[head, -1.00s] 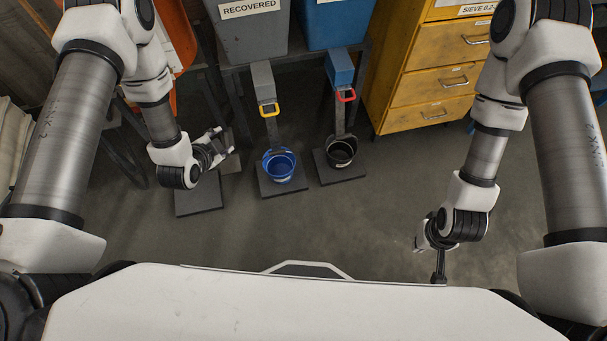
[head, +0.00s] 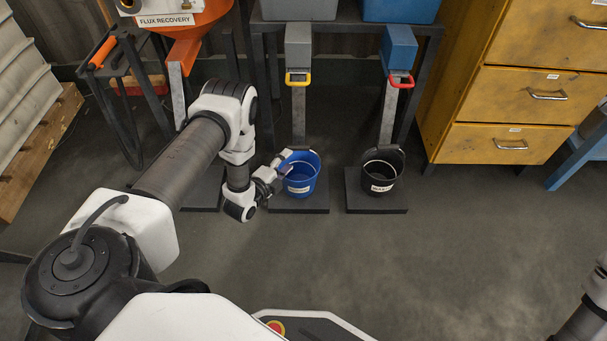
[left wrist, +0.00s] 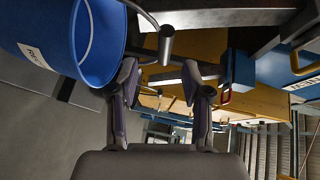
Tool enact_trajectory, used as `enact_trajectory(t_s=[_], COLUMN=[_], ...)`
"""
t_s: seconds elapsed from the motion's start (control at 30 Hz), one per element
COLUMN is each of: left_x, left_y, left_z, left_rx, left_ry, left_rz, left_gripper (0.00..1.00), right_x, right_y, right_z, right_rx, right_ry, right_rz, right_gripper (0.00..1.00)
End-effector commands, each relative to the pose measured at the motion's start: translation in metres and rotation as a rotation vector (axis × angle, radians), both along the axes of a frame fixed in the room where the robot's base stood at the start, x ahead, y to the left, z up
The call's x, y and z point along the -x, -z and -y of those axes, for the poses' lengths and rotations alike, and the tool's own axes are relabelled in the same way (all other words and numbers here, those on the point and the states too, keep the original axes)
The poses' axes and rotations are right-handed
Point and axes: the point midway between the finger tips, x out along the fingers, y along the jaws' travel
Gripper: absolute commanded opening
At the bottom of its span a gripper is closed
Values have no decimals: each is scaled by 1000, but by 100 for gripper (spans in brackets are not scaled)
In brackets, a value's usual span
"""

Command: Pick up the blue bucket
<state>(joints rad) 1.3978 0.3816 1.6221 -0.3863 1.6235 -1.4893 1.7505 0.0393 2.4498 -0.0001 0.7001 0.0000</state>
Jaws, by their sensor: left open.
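The blue bucket (head: 302,182) with a white label stands upright on a dark plate (head: 303,204) below a grey chute. My left gripper (head: 283,166) is at the left side of its rim. In the left wrist view the bucket (left wrist: 40,25) fills the upper left, beside the left finger. The open fingers of my left gripper (left wrist: 160,80) have a grey cylinder on a thin wire (left wrist: 166,45) ahead of their gap, seemingly the bucket's handle grip. I cannot tell whether they touch it. My right gripper is out of view.
A black bucket (head: 381,174) stands on its own plate to the right. Yellow drawers (head: 511,93) stand at the back right, with an orange funnel (head: 190,38) at the back left. The floor in front of the buckets is clear.

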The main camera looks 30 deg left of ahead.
Motion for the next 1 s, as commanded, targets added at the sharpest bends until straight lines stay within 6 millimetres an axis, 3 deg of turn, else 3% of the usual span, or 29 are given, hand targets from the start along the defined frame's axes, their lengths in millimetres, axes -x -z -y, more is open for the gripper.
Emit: enact_trajectory(t_s=[0.4, 0.67, 0.8, 1.0], left_x=[-66, -72, -72, -72], left_y=[10, 6, 6, 6], left_z=[-2, -2, -2, -2], left_rx=[0, 0, 1, 1], left_ry=[3, 1, 1, 1], left_rz=[3, -1, -1, 1], left_gripper=[49, 49, 2, 0], right_x=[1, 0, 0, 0], right_y=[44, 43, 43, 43], right_z=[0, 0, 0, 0], right_rx=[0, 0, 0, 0], right_ry=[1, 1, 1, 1], right_rz=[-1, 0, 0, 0], right_gripper=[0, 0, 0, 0])
